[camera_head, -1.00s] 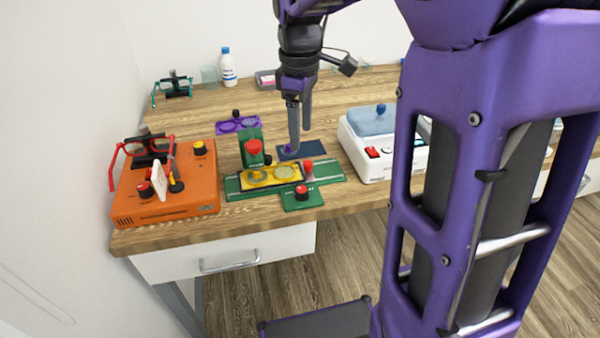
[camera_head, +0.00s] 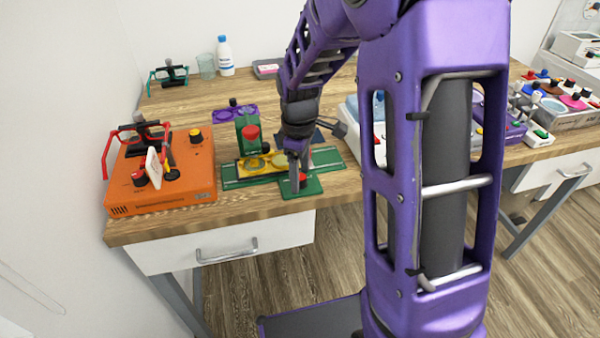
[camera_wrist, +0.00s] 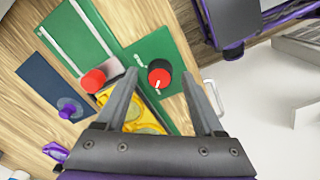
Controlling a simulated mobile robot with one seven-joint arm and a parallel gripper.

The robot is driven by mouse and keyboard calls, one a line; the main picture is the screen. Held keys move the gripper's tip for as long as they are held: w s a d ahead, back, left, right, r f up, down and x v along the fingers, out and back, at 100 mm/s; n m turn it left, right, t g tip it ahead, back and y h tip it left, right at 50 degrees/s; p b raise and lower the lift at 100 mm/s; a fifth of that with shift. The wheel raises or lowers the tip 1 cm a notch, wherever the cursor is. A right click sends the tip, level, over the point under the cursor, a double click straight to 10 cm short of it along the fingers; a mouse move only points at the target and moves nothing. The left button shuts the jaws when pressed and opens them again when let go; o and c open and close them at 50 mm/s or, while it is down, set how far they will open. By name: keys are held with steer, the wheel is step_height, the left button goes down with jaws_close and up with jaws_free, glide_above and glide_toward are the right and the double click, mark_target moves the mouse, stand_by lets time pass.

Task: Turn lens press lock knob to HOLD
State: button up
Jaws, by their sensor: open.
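The green lens press (camera_head: 328,157) stands on the wooden bench, with a yellow lens holder (camera_head: 252,163) on it. The lock knob (camera_wrist: 159,74) is black with a red cap and a white pointer line, on the front green plate (camera_wrist: 172,54). In the wrist view the pointer aims down, slightly left; white marks beside it are too small to read. My gripper (camera_wrist: 161,80) is open, and its fingertips appear on either side of the knob; contact cannot be told. In the head view my gripper (camera_head: 297,172) is over the front plate and partly hides the knob.
Another red knob (camera_wrist: 93,81) stands close to the left finger. A dark blue mat (camera_wrist: 48,84) lies beyond it. An orange box (camera_head: 185,180) with trial frames stands left. A white device (camera_head: 352,135) stands right, partly behind my arm.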

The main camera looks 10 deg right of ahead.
steer(key=shift+c, duration=0.2)
jaws_close()
steer(key=shift+m, duration=0.3)
steer(key=m, duration=0.3)
steer(key=shift+m+p, duration=0.3)
steer(key=shift+m, duration=0.1)
steer(key=m, duration=0.4)
steer(key=shift+w, duration=0.1)
steer(key=m+p, duration=0.1)
steer(key=m, duration=0.4)
steer(key=shift+r, duration=0.1)
steer(key=m+p, duration=0.1)
steer(key=m, duration=0.3)
steer(key=shift+m+g, duration=0.3)
steer(key=shift+m, duration=0.1)
